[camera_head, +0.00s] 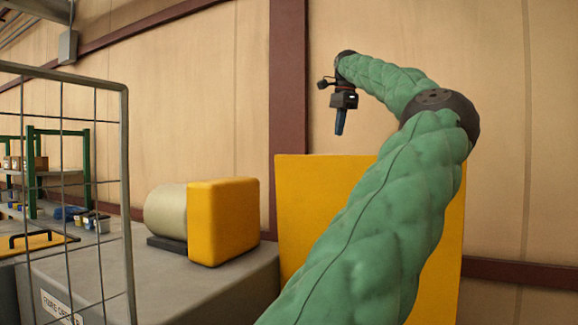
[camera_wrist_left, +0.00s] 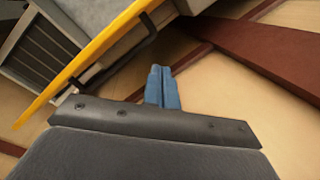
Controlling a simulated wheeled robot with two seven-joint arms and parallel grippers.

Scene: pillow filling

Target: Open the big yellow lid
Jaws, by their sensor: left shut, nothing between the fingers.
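The big yellow lid (camera_head: 310,215) stands upright in the head view, behind my green left arm, which hides much of its middle and right side. My left gripper (camera_head: 340,130) is above the lid's top edge, with its blue fingers shut and empty, pointing down. In the left wrist view the lid (camera_wrist_left: 75,72) shows nearly edge-on, running diagonally at upper left. A dark bar handle (camera_wrist_left: 135,48) is on its face, to the left of my shut blue fingertips (camera_wrist_left: 161,72). I see no contact between fingers and handle. My right gripper is out of view.
A grey machine top (camera_head: 200,285) carries a yellow block (camera_head: 223,222) with a beige cylinder (camera_head: 166,212). A wire mesh panel (camera_head: 125,180) stands at left. A smaller yellow panel with a black handle (camera_head: 40,243) lies at far left. A tan wall is behind.

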